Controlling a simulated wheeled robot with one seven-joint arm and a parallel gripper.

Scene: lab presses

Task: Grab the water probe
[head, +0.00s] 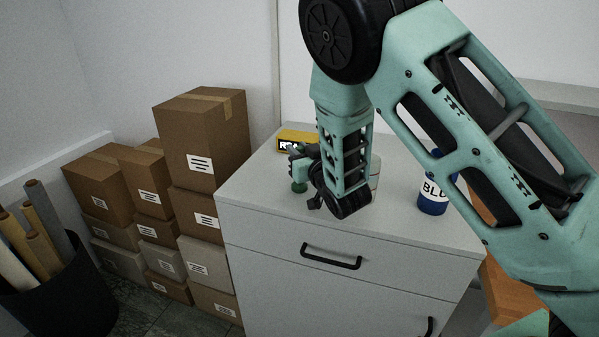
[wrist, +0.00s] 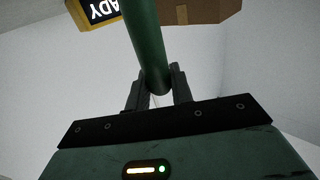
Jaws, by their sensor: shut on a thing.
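The water probe, which I take to be the dark green cylinder (wrist: 147,45), stands between my gripper's fingers in the wrist view. My gripper (wrist: 157,92) is shut on it, with one dark finger on each side. In the head view a small green part of the probe (head: 299,187) shows beside my gripper (head: 306,172), low over the left part of the cabinet top. I cannot tell whether its lower end touches the top. My arm and wrist hide much of it there.
A white cabinet (head: 335,286) with black handles carries a yellow sign box (head: 297,138) behind my gripper and a blue labelled container (head: 433,195) to the right. Stacked cardboard boxes (head: 205,140) stand left of the cabinet. A black bin (head: 62,295) holds rolled tubes.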

